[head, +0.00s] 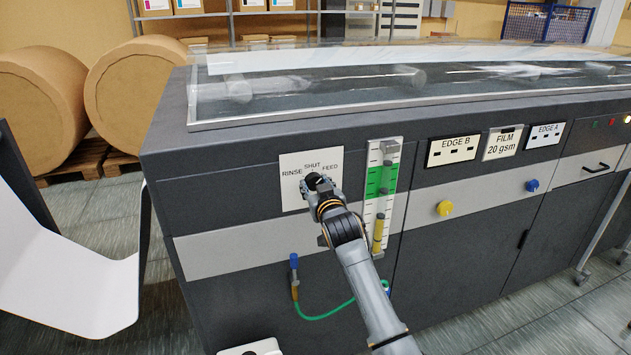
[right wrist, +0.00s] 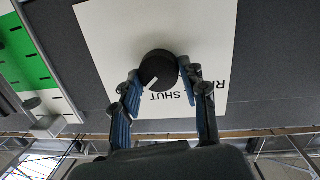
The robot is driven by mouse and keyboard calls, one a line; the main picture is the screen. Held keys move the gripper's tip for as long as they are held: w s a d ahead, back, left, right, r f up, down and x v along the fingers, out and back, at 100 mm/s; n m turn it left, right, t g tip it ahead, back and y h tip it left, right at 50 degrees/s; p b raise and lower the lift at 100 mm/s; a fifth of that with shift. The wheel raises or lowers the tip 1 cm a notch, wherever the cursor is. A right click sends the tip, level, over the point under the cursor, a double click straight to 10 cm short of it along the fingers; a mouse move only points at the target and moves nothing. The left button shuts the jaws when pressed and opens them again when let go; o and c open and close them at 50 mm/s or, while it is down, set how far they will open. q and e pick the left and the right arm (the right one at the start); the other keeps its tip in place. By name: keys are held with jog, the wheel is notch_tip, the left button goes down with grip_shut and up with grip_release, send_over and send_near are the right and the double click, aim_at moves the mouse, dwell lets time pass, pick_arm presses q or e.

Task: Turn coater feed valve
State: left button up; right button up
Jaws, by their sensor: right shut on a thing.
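The coater feed valve is a round black knob (right wrist: 158,68) with a white pointer line, on a white plate (head: 292,163) marked RINSE, SHUT and FEED. My right gripper (head: 318,185) is at the plate, shut on the knob. In the right wrist view the right gripper (right wrist: 160,88) has one finger on each side of the knob. That view is upside down. The pointer leans to the lower left, off the SHUT word toward the FEED side; a finger hides the FEED word. My left gripper is not in view.
Right of the plate stands a gauge (head: 381,200) with a green band. A green hose (head: 328,315) hangs below. Yellow (head: 445,208) and blue (head: 532,186) knobs sit farther right. A white curved sheet (head: 90,290) is at left, and large brown rolls (head: 135,95) stand behind.

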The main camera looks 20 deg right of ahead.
jog(key=shift+m+p, duration=0.5)
jog(key=shift+m, duration=0.5)
jog(key=shift+f, duration=0.1)
jog(key=o, duration=1.1)
jog(key=shift+o, duration=0.2)
jog(key=s+r, duration=0.1)
jog(key=s, duration=1.1)
jog(key=shift+a+r, duration=0.2)
jog(key=shift+r, duration=0.05)
